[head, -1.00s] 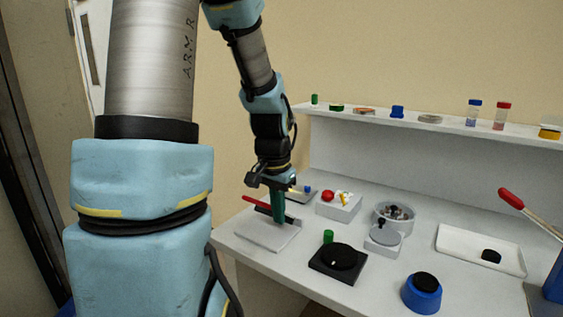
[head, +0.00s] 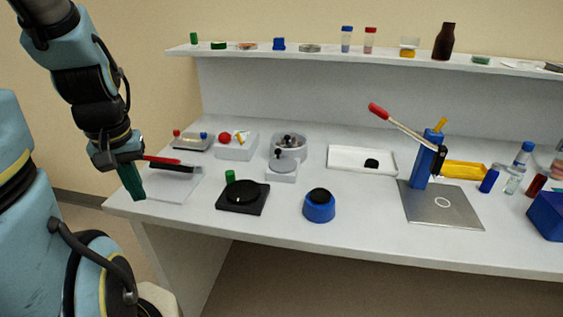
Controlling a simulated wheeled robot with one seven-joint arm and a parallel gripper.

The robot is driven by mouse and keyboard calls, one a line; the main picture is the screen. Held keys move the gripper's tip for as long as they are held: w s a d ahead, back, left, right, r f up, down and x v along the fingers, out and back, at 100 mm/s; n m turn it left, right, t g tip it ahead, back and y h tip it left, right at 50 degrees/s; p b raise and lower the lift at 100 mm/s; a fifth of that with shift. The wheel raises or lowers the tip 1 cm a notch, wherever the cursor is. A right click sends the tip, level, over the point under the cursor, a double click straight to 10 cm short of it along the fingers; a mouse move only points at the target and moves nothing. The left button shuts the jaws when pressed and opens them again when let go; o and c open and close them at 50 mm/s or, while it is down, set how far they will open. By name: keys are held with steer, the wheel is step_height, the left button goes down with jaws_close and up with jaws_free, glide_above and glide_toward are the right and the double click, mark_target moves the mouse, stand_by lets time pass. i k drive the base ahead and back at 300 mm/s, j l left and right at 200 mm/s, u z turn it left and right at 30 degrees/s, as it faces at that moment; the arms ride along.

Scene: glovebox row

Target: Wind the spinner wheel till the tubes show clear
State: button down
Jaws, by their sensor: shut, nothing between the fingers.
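A grey disc with an upright black knob, which looks like the spinner wheel (head: 284,164), lies on a pale block at the left-middle of the bench. Right behind it is a round grey bowl (head: 304,149) with small dark and pale pieces inside, perhaps the tubes. They are too small to tell whether they are clear. My gripper (head: 132,185) has teal fingers pointing down, shut and empty. It is at the bench's left end, well left of the wheel and apart from it.
A white board with a red-handled bar (head: 172,186) is beside my gripper. A black turntable (head: 243,197) and a blue pot with black top (head: 319,206) stand in front of the wheel. A lever press (head: 428,160) stands to the right.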

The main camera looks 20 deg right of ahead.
mark_target(280, 164)
steer(key=l+u, duration=0.6)
steer(key=u, duration=0.15)
steer(key=i, duration=0.05)
